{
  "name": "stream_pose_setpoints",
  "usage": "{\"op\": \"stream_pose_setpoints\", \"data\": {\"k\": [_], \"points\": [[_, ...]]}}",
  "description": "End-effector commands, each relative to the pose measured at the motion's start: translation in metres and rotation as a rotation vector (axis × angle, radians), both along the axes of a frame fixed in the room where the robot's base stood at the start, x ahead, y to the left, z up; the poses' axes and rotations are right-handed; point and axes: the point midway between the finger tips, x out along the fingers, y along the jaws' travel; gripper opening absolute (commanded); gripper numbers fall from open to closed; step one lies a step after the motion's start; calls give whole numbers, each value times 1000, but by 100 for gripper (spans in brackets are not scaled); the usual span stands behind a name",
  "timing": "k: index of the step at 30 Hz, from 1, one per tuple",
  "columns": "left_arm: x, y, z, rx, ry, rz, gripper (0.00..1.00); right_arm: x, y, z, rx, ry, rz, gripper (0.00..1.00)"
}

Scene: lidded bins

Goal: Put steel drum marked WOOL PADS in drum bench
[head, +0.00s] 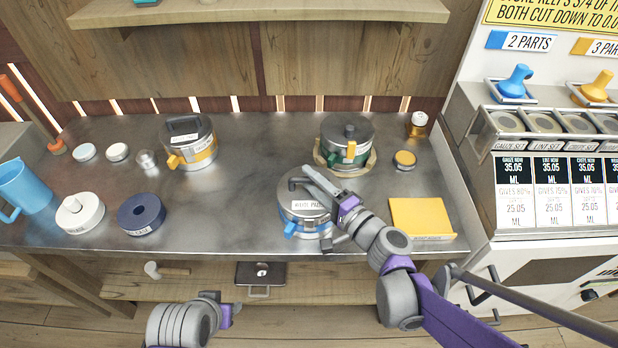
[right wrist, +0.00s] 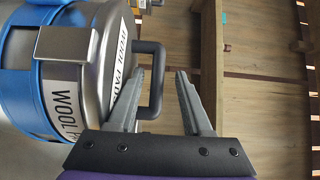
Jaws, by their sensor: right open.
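The steel drum (head: 303,223) marked WOOL PADS, with a blue band, stands upright on the metal-topped bench (head: 250,190), right of its middle. No label on this bench names it as the drum bench. In the right wrist view the drum (right wrist: 50,75) fills the left side, with its dark loop handle (right wrist: 157,85) on the lid. My right gripper (head: 307,179) is open over the lid. Its fingers (right wrist: 159,75) lie at the handle, one partly in front of the loop; no grip shows. My left gripper (head: 228,315) is low in front of the bench, its fingers unclear.
A yellow-banded drum (head: 190,145) and a green-banded drum (head: 346,140) stand behind. Clear bench top lies left of the blue-banded drum.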

Motion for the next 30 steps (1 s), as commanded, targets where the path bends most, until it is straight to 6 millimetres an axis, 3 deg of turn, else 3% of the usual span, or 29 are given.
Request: {"op": "stream_pose_setpoints", "data": {"k": [9, 15, 25, 30], "points": [[0, 0, 4, 0, -1, 0, 50, -52, -46, 0, -1, 1, -5, 50], [0, 0, 6, 0, -2, 0, 50, -75, -65, 0, 0, 0, -3, 50], [0, 0, 6, 0, -2, 0, 50, -84, -68, -2, -15, 5, 7, 50], [0, 0, 6, 0, -2, 0, 50, -103, -53, -25, -204, 60, 77, 50]]}}
